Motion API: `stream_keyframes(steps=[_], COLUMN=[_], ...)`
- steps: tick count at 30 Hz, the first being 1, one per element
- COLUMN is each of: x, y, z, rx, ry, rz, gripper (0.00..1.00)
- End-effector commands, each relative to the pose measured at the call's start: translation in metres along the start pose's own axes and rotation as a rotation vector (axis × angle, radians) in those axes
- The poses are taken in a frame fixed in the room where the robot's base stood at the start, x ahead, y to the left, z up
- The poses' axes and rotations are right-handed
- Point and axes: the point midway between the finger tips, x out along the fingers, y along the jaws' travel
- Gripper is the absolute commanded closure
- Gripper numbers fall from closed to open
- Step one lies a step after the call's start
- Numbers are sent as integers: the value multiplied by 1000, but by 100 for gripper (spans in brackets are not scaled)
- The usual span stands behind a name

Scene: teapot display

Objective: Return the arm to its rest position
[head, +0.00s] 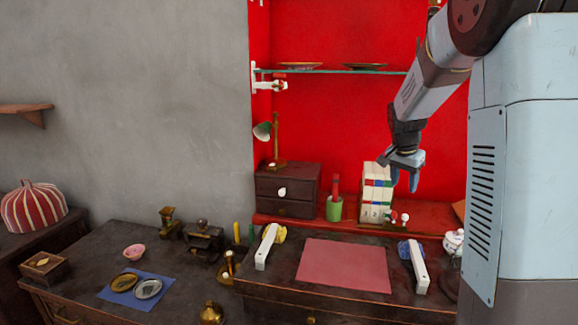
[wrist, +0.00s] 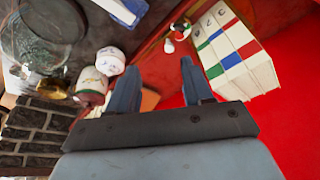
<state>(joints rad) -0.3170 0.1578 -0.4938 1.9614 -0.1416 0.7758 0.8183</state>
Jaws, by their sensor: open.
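My gripper (head: 403,180) hangs from my raised arm at the right of the head view, in front of the red alcove and beside a row of white books (head: 377,192). In the wrist view my gripper (wrist: 160,82) shows two blue-grey fingers spread apart with nothing between them. The books (wrist: 235,55) with red, green and blue bands show to the right of the fingers. The white teapot (head: 453,241) is partly hidden by my column in the head view.
A dark desk (head: 250,290) holds a pink mat (head: 343,265) between two white rails. A glass shelf (head: 330,71) with plates is above. A blue cloth (head: 130,301) lies at left.

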Motion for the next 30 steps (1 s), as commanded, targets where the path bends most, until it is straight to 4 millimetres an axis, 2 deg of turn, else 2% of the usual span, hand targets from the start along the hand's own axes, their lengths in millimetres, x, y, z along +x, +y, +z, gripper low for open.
stream_keyframes(steps=[3,15,30], x=[-21,-82,-141], y=[14,57,115], z=[15,72,153], rx=[-49,-243,-511], ry=[-20,-45,7], rz=[-42,-165,-279], gripper=[50,50,50])
